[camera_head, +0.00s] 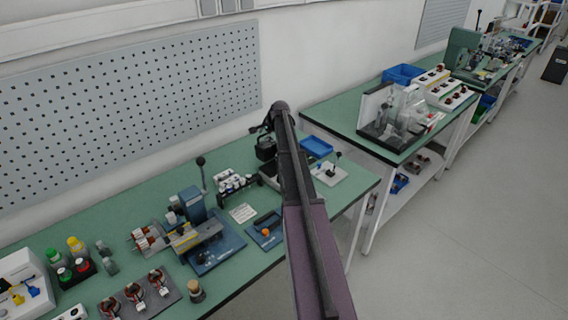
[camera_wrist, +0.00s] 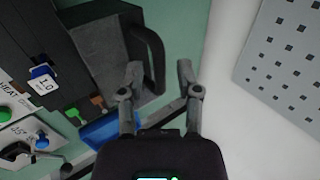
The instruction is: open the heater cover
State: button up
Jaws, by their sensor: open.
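The heater is a dark box in the wrist view, with a dark grey block-like cover (camera_wrist: 103,52) that has a loop handle (camera_wrist: 158,52) on its right side. A panel with the partly visible word HEAT (camera_wrist: 8,92) lies at the left. My gripper (camera_wrist: 159,68) is open and empty. In the picture its fingertips lie on either side of the lower handle; I cannot tell the depth gap or any contact. In the head view, the dark cover (camera_head: 265,150) shows below my gripper (camera_head: 262,130), and my arm hides much of the heater.
A blue tray (camera_head: 316,147) lies right of my arm. A lever press (camera_head: 195,215), a small vial rack (camera_head: 236,184) and a blue pad (camera_head: 265,236) stand on the green bench (camera_head: 130,205). The pegboard (camera_wrist: 285,55) and white wall are close on the right in the wrist view.

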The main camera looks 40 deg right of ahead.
notch_tip(320, 180, up, 6)
jog(key=p, duration=0.5)
jog(key=shift+p, duration=0.4)
jog(key=shift+s, duration=0.1)
